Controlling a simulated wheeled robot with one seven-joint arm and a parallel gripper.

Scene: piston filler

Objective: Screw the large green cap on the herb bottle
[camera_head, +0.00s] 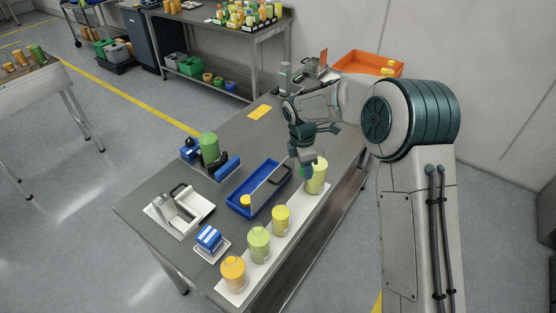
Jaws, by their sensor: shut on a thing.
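My gripper (306,172) points down over the far end of the white strip, right at the left side of a large pale green bottle (318,181). It is shut on a green piece (302,171), which looks like the large green cap; the fingers hide most of it. I cannot tell whether the cap touches the bottle. Which container is the herb bottle is not readable from here.
Along the white strip (238,285) stand an orange jar (233,273), a green jar (259,244) and a yellow jar (281,220). A blue tray (243,207), a metal device (172,208) and a blue box (209,238) lie left. An orange bin (360,66) is behind.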

